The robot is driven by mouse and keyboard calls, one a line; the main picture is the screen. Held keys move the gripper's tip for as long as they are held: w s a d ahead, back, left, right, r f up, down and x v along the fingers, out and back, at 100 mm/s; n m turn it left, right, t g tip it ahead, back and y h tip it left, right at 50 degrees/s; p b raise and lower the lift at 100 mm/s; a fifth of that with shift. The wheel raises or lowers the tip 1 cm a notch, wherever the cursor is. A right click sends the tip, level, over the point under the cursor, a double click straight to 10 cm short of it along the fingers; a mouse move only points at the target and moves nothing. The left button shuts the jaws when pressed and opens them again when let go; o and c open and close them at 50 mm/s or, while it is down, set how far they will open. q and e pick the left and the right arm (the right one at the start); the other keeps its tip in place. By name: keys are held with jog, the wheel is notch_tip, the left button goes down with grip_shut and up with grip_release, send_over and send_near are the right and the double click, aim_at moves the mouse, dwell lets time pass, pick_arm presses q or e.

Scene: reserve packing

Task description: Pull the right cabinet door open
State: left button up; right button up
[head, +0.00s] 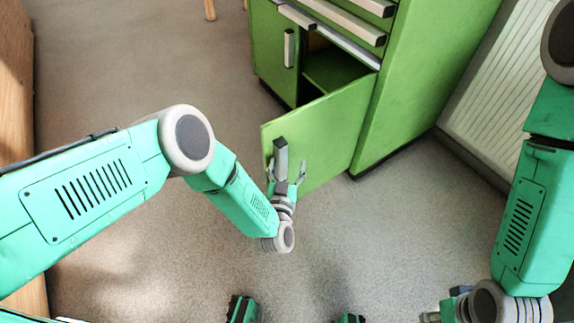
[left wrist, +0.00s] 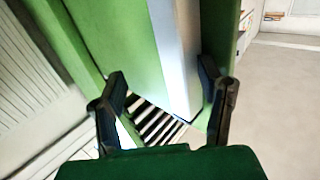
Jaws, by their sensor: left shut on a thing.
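The green cabinet's right door (head: 325,137) stands partly open, swung out toward me. Its grey bar handle (head: 281,153) is near the door's free edge. My left gripper (head: 286,172) is at the handle's lower end, one finger on each side, shut on it. In the left wrist view the pale handle (left wrist: 177,50) runs down between the two dark fingers of the left gripper (left wrist: 165,95). My right gripper (head: 432,316) shows only in part at the bottom edge, away from the cabinet, and its fingers cannot be made out.
The left cabinet door (head: 273,45) is closed. Drawers with grey handles (head: 345,22) sit above the opening, where a green shelf (head: 338,72) shows. A white radiator (head: 500,95) stands at right, a wooden piece (head: 14,70) at far left. The floor before the door is clear.

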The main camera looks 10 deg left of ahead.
pick_arm(q)
jog(key=shift+w+d+r, duration=0.15)
jog(key=shift+d+r, duration=0.15)
jog(key=shift+d, duration=0.2)
jog(key=s, duration=1.2)
jog(key=shift+s+a+f, duration=0.2)
jog(key=shift+a+f, duration=0.1)
